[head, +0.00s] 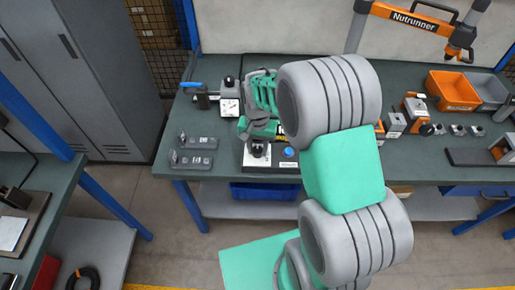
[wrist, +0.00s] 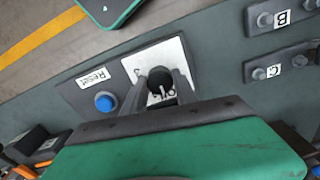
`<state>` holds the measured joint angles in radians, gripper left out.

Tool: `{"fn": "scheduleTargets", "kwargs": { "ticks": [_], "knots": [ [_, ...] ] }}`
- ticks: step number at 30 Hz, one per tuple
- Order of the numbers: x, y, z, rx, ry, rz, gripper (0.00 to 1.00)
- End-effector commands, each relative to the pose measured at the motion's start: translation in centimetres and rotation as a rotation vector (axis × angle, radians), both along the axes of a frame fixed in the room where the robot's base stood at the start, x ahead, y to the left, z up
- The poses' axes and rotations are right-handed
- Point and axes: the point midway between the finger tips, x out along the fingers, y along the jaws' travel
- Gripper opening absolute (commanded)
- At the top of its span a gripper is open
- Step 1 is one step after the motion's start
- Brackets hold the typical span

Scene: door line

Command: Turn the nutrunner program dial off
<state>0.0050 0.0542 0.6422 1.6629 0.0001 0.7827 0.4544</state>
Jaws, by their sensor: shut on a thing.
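The program dial is a black round knob (wrist: 159,77) on a pale square plate (wrist: 186,66), set in a control box. My gripper (wrist: 160,92) is shut on the dial, with one dark finger on each side of it. In the head view the dial (head: 258,149) shows at the front of the bench, just below my gripper (head: 262,137), which my arm partly covers. Small marks show on the plate and dial, but the dial's setting is too small to read. The nutrunner (head: 460,42) hangs at the upper right, labelled on its arm.
A blue button (wrist: 105,102) labelled Reset sits beside the dial. A gauge block (head: 229,107) stands behind the box. Lettered grey blocks (head: 191,160) lie to the left. Bare green bench (head: 222,152) lies left of the box.

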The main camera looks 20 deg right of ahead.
Motion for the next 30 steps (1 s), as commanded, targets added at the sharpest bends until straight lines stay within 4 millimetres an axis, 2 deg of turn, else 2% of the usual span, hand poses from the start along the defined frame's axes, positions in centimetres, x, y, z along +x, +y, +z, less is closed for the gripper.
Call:
{"fn": "scheduleTargets", "kwargs": {
  "ticks": [10,11,18,26,30],
  "knots": [
    [0.1,0.0,0.1,0.001,-0.003,0.005,0.00],
    [0.1,0.0,0.1,0.001,-0.003,0.005,0.35],
    [0.1,0.0,0.1,0.000,-0.001,0.004,0.55],
    [0.0,0.0,0.1,0.000,-0.001,0.003,0.56],
    [0.2,0.0,1.4,0.000,-0.004,0.003,0.56]
  ]
}}
